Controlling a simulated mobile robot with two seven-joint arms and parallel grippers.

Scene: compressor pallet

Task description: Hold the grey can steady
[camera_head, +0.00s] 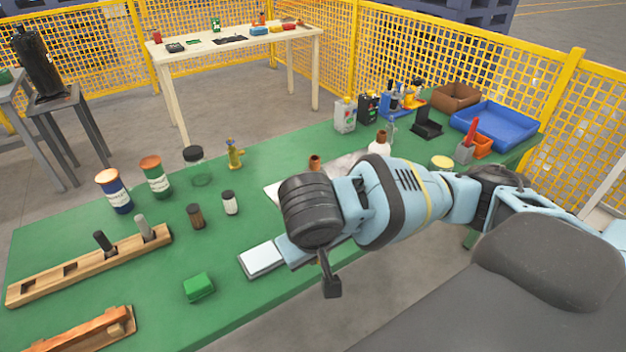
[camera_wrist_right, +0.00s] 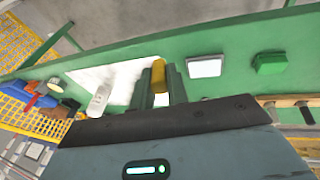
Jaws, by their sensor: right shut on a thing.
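My right arm reaches in from the right in the head view, and its wrist hides the fingers there. In the right wrist view my right gripper (camera_wrist_right: 158,78) is shut on a small yellow-brown thing (camera_wrist_right: 158,70), held between the two fingers near a white sheet (camera_wrist_right: 88,77). In the head view a brown-topped thing (camera_head: 315,162) shows just behind my wrist; I cannot tell if it is the held one. A light grey can (camera_head: 345,116) stands upright at the back of the green table, apart from my right wrist. My left gripper is not in view.
On the green table (camera_head: 100,225) stand a blue tin (camera_head: 114,192), a green tin (camera_head: 155,177), a glass jar (camera_head: 198,168) and small shakers. A wooden rack (camera_head: 90,268), a white block (camera_head: 262,259) and a green block (camera_head: 198,286) lie nearer. A blue tray (camera_head: 495,128) is at the right.

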